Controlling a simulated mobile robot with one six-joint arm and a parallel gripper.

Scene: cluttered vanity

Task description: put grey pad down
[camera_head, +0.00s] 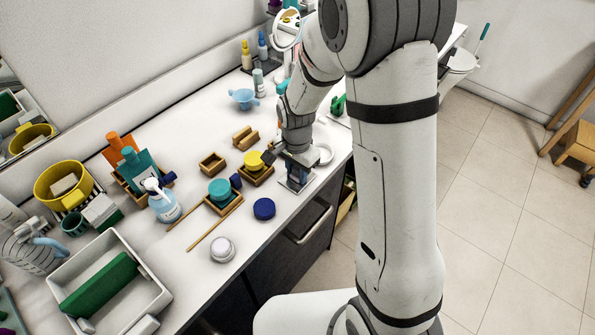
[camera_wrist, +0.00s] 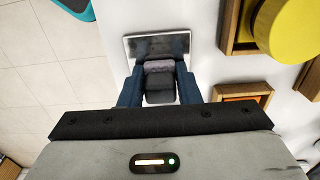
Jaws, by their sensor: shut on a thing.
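My gripper (camera_wrist: 159,84) points down over the counter with its two blue fingers shut on the grey pad (camera_wrist: 159,88). The pad is a small dark grey block with a lighter grey end. Just past the fingertips is a shiny, light-rimmed rectangular plate (camera_wrist: 158,45) on the counter. Whether the pad touches the plate cannot be told. In the head view my gripper (camera_head: 297,168) is near the counter's front edge, over the same plate (camera_head: 297,184). The pad is not clear in that view.
Left of my gripper are a yellow round item (camera_head: 254,159) in a wooden tray and a dark blue round lid (camera_head: 264,208). A white round dish (camera_head: 322,154) is close on the right. The counter's front edge is near. Bare counter lies around the white jar (camera_head: 222,249).

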